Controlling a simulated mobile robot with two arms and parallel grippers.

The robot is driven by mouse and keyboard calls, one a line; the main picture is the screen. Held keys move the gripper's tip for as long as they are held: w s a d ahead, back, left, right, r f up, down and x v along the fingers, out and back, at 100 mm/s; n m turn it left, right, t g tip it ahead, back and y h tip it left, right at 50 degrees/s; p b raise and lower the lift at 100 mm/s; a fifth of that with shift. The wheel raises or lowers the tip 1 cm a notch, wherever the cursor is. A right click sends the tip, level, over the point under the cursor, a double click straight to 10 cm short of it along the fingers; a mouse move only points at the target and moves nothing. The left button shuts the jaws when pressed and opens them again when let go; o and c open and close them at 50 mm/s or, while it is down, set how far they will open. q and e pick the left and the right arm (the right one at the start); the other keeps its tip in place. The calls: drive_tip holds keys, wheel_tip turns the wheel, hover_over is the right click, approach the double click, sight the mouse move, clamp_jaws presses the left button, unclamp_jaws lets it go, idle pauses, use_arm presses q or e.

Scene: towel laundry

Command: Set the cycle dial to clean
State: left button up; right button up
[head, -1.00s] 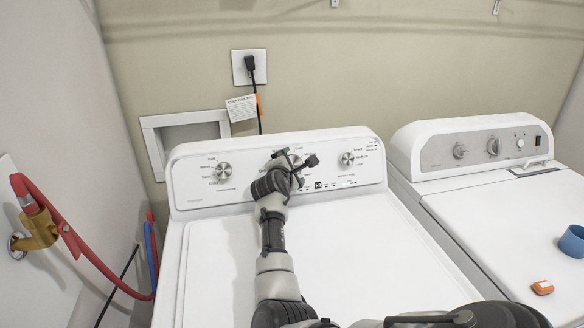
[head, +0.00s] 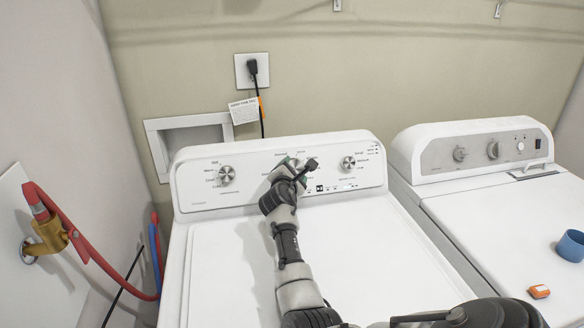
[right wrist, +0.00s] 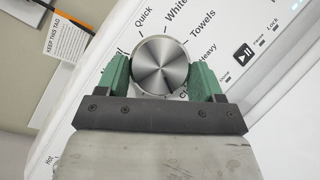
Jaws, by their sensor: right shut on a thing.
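The washer's control panel (head: 200,196) carries several silver dials in the head view. The middle one is the cycle dial, mostly hidden behind my right gripper (head: 294,165) there. In the right wrist view the cycle dial (right wrist: 160,66) is a round brushed-metal knob with printed words such as Quick, Towels and Heavy around it. The green fingers of my right gripper (right wrist: 160,77) are shut on it, one on each side. My left gripper is not in view.
A left dial (head: 226,175) and a right dial (head: 348,163) flank the cycle dial. A second machine (head: 470,152) stands to the right, with a blue cup (head: 571,246) and an orange box (head: 539,291) on top. Hoses (head: 75,240) run at the left.

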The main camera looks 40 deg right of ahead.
drive_tip(key=n, duration=0.1)
drive_tip(key=n+t+p, duration=0.1)
drive_tip(key=n, duration=0.1)
drive_tip(key=shift+s+d+t, duration=0.15)
drive_tip(key=shift+t, duration=0.15)
drive_tip(key=shift+n+t+y+p, duration=0.4)
drive_tip(key=shift+n+t, duration=0.4)
drive_tip(key=shift+n, duration=0.7)
drive_tip(key=shift+r+n, duration=0.1)
drive_tip(key=shift+n, duration=0.2)
drive_tip(key=o, duration=0.9)
drive_tip(key=shift+d+f, duration=0.1)
drive_tip(key=shift+f, duration=0.1)
drive_tip(key=shift+o, duration=0.2)
